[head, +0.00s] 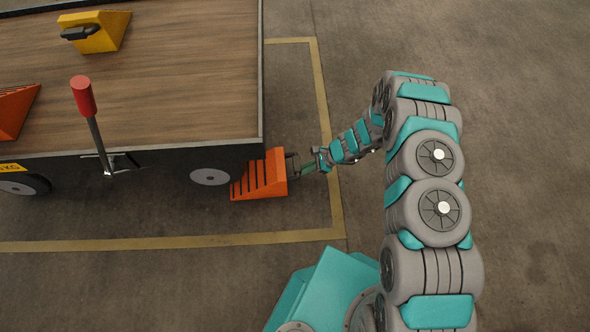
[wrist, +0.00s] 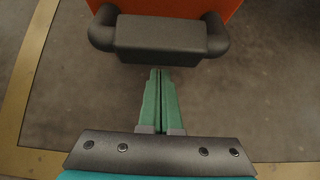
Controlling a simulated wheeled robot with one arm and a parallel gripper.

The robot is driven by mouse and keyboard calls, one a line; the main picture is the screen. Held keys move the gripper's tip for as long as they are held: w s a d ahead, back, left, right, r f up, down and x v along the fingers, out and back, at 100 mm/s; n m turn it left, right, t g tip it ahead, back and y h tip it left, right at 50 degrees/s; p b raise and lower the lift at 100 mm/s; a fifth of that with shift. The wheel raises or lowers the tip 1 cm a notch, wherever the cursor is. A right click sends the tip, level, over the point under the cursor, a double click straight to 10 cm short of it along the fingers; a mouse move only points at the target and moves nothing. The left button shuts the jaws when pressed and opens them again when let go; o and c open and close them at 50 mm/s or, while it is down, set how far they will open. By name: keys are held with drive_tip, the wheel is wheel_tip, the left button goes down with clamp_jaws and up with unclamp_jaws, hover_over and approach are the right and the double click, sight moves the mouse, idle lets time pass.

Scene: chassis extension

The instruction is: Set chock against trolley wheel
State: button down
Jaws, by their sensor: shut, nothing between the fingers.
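An orange chock (head: 262,178) with dark ribs stands on the floor at the near right corner of the trolley (head: 190,110). Its sloped side faces the trolley wheel (head: 210,177). It looks very close to the wheel, but I cannot tell whether they touch. The chock's dark handle (wrist: 160,38) faces my gripper in the wrist view, with the orange body (wrist: 180,5) behind it. My gripper (wrist: 160,72) is shut and empty, its green fingertips just short of the handle. In the head view my gripper (head: 306,164) is at the chock's right side.
A yellow chock (head: 100,32) with a dark handle and another orange chock (head: 14,108) lie on the trolley deck. A red-tipped lever (head: 83,96) rises at the trolley's near edge. A yellow floor line (head: 322,110) runs around the trolley. The floor at the right is clear.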

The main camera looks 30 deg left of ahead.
drive_tip(key=v, duration=1.1)
drive_tip(key=shift+d+f, duration=0.25)
drive_tip(key=shift+f, duration=0.1)
drive_tip(key=shift+w, duration=0.15)
drive_tip(key=s+d+r+n+h+p, duration=0.15)
drive_tip(key=d+r, duration=0.25)
drive_tip(key=r, duration=0.6)
drive_tip(key=s+d+r+n, duration=0.2)
drive_tip(key=d+r+n, duration=0.1)
drive_tip(key=r, duration=0.8)
drive_tip(key=s+d+r+n+h+p, duration=0.1)
drive_tip(key=s+d+r+n, duration=0.2)
drive_tip(key=r, duration=0.7)
drive_tip(key=s+d+r+n+t+h+p, duration=0.1)
drive_tip(key=s+d+r+n+h, duration=0.1)
drive_tip(key=s+d+r, duration=0.5)
drive_tip(key=s+d+r+n+t+h+p, duration=0.1)
drive_tip(key=s+d+r+n+t+h, duration=0.1)
drive_tip(key=s+d+r, duration=0.6)
drive_tip(key=s+d+h, duration=0.1)
drive_tip(key=s+d, duration=0.3)
drive_tip(key=shift+s+d+r+p, duration=0.25)
drive_tip(key=shift+s+d+p, duration=0.05)
drive_tip(key=shift+d+p, duration=0.1)
